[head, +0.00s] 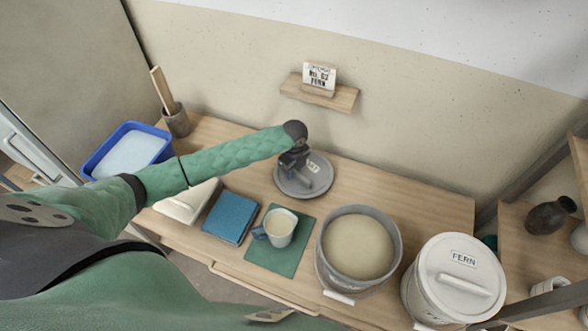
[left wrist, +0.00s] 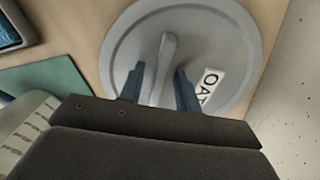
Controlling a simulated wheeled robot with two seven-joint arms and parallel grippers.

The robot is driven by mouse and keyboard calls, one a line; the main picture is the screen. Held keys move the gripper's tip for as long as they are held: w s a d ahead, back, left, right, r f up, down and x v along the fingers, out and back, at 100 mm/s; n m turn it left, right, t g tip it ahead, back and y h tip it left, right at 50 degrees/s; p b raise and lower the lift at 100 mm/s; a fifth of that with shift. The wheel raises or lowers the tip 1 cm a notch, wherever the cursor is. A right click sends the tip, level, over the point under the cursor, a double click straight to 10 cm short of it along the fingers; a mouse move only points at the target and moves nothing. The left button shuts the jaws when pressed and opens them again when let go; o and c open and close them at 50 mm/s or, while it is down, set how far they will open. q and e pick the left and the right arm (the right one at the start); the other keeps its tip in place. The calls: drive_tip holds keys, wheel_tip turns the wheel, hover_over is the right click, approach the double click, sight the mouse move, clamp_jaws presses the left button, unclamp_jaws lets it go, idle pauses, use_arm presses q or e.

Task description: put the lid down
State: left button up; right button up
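A grey round lid (head: 318,184) lies flat on the wooden table behind the mug, with a bar handle and a white label. In the left wrist view the lid (left wrist: 228,40) fills the middle, its label reading "OAT" in part. My left gripper (head: 305,178) is over the lid; in the left wrist view its two fingers (left wrist: 160,85) stand apart on either side of the bar handle (left wrist: 163,68), with gaps showing. An open grey bucket (head: 358,246) of cream glaze stands at the front. A white bucket with a lid labelled "FERN" (head: 462,275) stands right of it. My right gripper is not seen.
A mug (head: 280,227) stands on a green mat (head: 262,256). A blue cloth stack (head: 231,217), a blue tub (head: 128,150) and a pot with sticks (head: 177,121) are to the left. A small wall shelf (head: 340,97) holds a card (head: 319,77). Bare table lies right of the lid.

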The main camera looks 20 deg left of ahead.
use_arm(q)
drive_tip(key=shift+r, duration=0.1)
